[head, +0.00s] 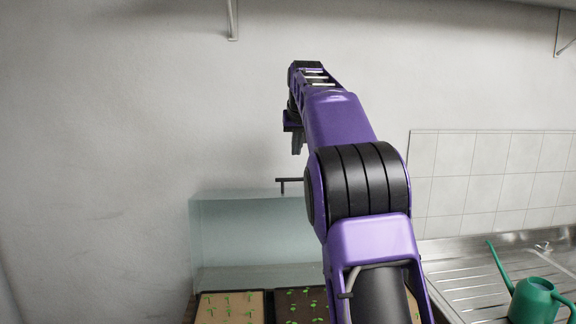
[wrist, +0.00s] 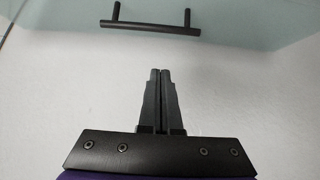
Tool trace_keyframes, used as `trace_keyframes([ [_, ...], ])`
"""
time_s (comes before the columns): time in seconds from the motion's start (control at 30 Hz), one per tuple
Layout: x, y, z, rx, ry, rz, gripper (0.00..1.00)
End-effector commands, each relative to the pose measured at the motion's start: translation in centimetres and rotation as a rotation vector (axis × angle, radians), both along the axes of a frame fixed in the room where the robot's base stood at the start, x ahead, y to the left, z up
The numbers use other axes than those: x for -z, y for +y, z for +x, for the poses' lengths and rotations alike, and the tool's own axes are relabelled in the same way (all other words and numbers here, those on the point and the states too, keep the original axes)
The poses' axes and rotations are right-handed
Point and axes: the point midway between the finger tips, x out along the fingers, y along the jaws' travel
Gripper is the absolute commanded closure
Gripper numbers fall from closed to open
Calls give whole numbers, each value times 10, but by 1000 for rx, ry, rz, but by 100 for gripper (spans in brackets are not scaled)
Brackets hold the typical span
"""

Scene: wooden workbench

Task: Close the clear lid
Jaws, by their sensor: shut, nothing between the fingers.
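The clear lid (head: 250,235) is a pale, see-through panel raised behind the seedling trays in the head view. A dark bar handle (head: 284,181) is at its upper edge; my arm hides the lid's right part. In the wrist view, the lid (wrist: 245,20) crosses the top, with the handle (wrist: 155,26) ahead of my fingertips. My gripper (wrist: 160,72) is shut and empty, with a visible gap to the handle. In the head view, my gripper (head: 297,146) points down above the handle.
Seedling trays, one tan (head: 230,307) and one dark (head: 300,304), are at the bottom, in front of the lid. A green watering can (head: 535,300) stands by the steel sink (head: 470,275) at right. Wall brackets (head: 232,22) are high above.

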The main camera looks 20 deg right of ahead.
Motion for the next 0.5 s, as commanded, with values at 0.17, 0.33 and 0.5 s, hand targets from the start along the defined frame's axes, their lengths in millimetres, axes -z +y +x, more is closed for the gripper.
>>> trace_keyframes([
  [0.17,17,-3,12,1,3,3,100],
  [0.33,43,-7,34,1,3,1,100],
  [0.5,67,-11,54,1,3,0,100],
])
